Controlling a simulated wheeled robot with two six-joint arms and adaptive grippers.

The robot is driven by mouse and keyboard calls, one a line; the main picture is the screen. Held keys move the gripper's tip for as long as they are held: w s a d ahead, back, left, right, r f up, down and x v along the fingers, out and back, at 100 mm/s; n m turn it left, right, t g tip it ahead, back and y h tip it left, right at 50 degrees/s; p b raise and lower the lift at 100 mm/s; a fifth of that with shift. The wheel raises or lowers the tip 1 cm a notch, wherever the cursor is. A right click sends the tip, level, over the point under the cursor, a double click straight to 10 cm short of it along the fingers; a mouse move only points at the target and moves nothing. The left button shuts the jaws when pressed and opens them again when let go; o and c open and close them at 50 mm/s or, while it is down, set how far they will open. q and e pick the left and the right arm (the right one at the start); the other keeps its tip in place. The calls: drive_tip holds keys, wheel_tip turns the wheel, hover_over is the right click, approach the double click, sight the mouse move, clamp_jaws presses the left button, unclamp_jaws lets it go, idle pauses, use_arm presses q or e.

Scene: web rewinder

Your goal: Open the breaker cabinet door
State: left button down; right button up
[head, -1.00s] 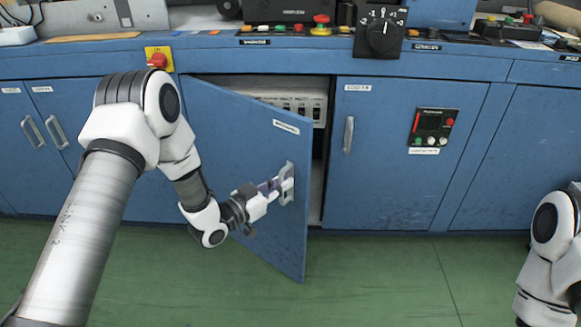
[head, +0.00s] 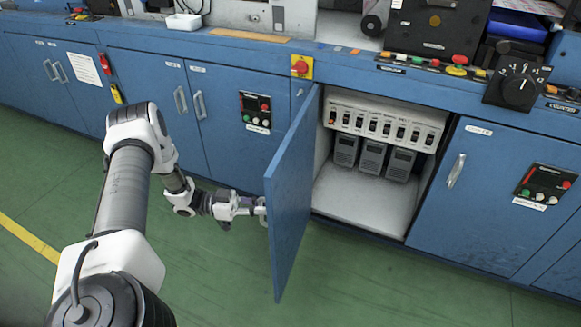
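The blue breaker cabinet door (head: 289,200) stands wide open, swung out toward me and seen almost edge-on. Inside the cabinet, a white panel with a row of breakers (head: 385,124) shows, with several grey units (head: 372,157) below it. My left gripper (head: 257,208) is at the handle on the door's outer face and looks closed around it. The handle is mostly hidden by the fingers and the door's edge. My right gripper is not in view.
A closed neighbouring door with a handle (head: 456,170) is right of the opening. Closed doors and a control panel (head: 256,111) are to the left. A red knob on a yellow plate (head: 301,67) is above the door. Green floor (head: 390,285) in front is clear.

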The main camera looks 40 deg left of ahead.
use_arm(q)
drive_tip(key=shift+s+a, duration=0.25)
drive_tip(key=shift+a, duration=0.65)
drive_tip(key=shift+s+a, duration=0.25)
drive_tip(key=shift+a, duration=0.65)
drive_tip(key=c, duration=1.2)
unclamp_jaws()
drive_tip(key=v, duration=1.2)
